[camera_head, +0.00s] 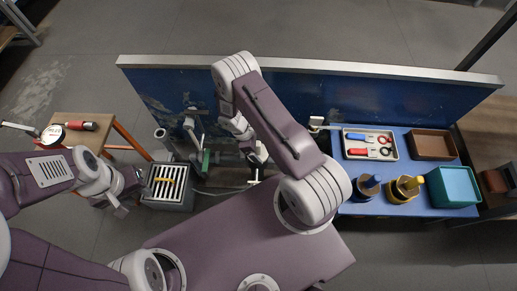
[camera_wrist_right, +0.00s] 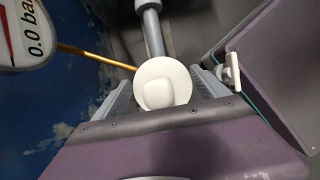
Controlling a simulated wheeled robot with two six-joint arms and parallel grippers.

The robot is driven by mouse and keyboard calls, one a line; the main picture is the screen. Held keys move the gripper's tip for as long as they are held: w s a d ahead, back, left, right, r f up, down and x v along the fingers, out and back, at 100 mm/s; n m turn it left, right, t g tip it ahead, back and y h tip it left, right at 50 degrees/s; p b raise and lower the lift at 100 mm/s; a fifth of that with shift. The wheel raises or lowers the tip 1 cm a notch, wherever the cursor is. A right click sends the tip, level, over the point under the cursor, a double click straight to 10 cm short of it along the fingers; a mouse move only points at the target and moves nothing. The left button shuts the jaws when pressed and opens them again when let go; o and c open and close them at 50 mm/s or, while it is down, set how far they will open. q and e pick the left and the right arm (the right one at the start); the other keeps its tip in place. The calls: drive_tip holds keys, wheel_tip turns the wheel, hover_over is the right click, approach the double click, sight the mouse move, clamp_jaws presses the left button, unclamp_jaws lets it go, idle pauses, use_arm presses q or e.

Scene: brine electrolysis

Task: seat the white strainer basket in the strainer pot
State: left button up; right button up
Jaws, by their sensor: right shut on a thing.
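In the right wrist view, a round white piece with a raised white block on top, which looks like the strainer basket (camera_wrist_right: 163,84), sits between the two grey ribbed fingers of my right gripper (camera_wrist_right: 163,95). The gripper is shut on it. In the head view, my right gripper (camera_head: 257,160) is low in front of the blue panel, mostly hidden by my own arm; the basket cannot be made out there. I cannot make out the strainer pot in either view. My left gripper (camera_head: 125,195) hangs beside the grey grated box; its finger gap is too small to judge.
A gauge reading 0.0 bar (camera_wrist_right: 25,35), a brass rod (camera_wrist_right: 97,57), a grey pipe (camera_wrist_right: 150,30) and a white handle (camera_wrist_right: 232,72) are close to my right gripper. The blue panel (camera_head: 160,95) stands behind. The grated box (camera_head: 168,203) is left; the blue table (camera_head: 345,208) is right.

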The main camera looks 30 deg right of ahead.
drive_tip(key=o, duration=1.5)
drive_tip(key=p+v, duration=0.4)
drive_tip(key=v, duration=0.5)
